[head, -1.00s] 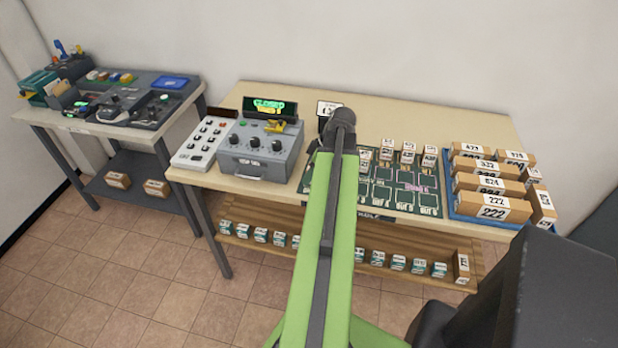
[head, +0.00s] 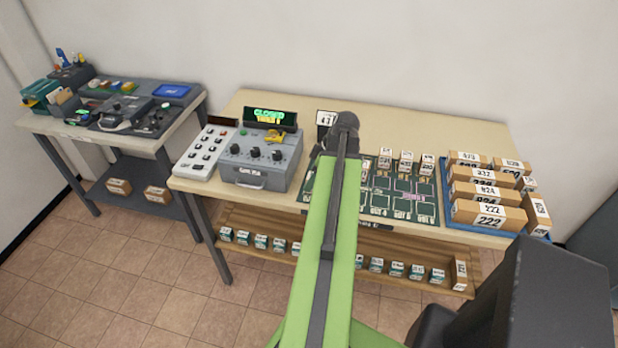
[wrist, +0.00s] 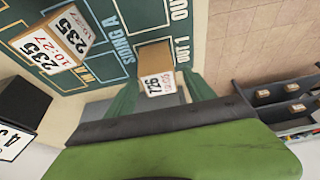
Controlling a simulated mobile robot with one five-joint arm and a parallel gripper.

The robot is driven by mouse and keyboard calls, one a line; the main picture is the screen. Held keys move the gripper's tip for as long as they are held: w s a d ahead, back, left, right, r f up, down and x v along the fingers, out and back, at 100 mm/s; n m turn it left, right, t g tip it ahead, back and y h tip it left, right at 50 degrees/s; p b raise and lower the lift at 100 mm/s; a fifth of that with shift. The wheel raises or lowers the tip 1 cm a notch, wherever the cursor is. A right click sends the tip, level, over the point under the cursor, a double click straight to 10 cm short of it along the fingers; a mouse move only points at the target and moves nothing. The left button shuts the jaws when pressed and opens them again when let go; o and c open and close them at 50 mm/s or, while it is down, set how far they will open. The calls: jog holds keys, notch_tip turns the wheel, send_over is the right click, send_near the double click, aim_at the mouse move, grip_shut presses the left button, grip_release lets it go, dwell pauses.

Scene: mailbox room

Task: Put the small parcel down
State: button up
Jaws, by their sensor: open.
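In the wrist view a small parcel (wrist: 155,66), with a white label reading 726, is between the two green fingers of my gripper (wrist: 160,92). The fingers are open, and the parcel appears to be on the green board (wrist: 121,60) near the words SIDING A. I cannot tell whether a finger touches it. In the head view my green arm hides the gripper and this parcel. The board (head: 432,212) shows to the right of the arm.
Another small parcel (wrist: 58,40), labelled 235, is at the left in the wrist view. Small labelled parcels (head: 407,162) stand along the board's back. Brown boxes (head: 489,215) fill a blue tray at right. A grey control box (head: 259,158) stands left of the arm.

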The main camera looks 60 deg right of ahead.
jog(key=p+v, duration=0.7)
jog(key=v, duration=0.2)
jog(key=shift+r, duration=0.2)
jog(key=w+a+f+m+g, duration=0.1)
jog(key=w+a+g, duration=0.1)
jog(key=w+a, duration=1.2)
jog(key=w+a+f+m+g, duration=0.1)
jog(key=w+a+g, duration=0.1)
jog(key=w+a, duration=1.25)
jog(key=s+a+m+h, duration=0.1)
jog(key=s+a, duration=0.1)
jog(key=a, duration=2.1)
jog(key=shift+s+a+m, duration=0.2)
jog(key=shift+a+m, duration=0.1)
jog(key=shift+w+f, duration=0.1)
